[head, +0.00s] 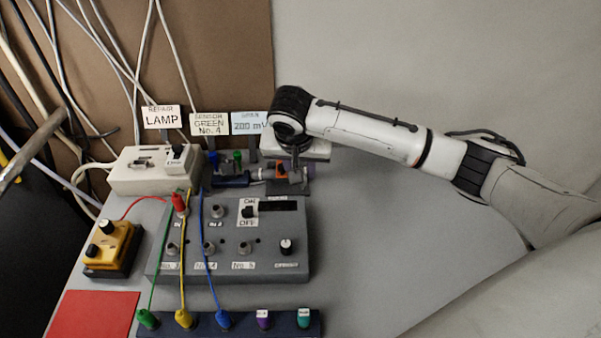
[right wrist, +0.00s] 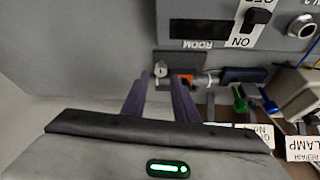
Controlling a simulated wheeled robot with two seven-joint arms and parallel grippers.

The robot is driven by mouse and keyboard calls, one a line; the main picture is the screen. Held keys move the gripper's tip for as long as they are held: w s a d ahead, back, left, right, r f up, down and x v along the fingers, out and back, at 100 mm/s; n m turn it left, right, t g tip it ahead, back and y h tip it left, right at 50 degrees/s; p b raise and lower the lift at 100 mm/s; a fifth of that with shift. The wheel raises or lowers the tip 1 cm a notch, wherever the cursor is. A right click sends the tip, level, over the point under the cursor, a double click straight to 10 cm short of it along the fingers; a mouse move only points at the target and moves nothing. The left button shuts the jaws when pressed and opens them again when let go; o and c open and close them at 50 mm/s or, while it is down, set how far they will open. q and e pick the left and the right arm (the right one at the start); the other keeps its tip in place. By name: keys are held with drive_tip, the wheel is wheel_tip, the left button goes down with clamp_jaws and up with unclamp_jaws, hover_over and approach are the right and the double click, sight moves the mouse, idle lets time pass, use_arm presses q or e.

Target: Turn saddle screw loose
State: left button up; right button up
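A small silver screw head (right wrist: 160,69), which looks like the saddle screw, is on a grey block beside an orange part (right wrist: 185,79). My right gripper (head: 293,181) points down over this spot. In the right wrist view its two fingers (right wrist: 161,86) are apart, with the screw head just past the tips and between their lines. I cannot tell whether the fingers touch anything. My left gripper is not in view.
The grey control box (head: 270,262) with knobs and sockets stands just in front. A blue part (right wrist: 243,74) with cables lies beside the orange part. A white box (head: 128,174) and a yellow box (head: 112,247) stand left. The table at right is clear.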

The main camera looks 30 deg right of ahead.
drive_tip(key=x, duration=0.4)
drive_tip(key=shift+w, duration=0.1)
drive_tip(key=shift+w+d+f, duration=0.1)
drive_tip(key=shift+w+f, duration=0.1)
drive_tip(key=shift+f, duration=0.3)
clamp_jaws()
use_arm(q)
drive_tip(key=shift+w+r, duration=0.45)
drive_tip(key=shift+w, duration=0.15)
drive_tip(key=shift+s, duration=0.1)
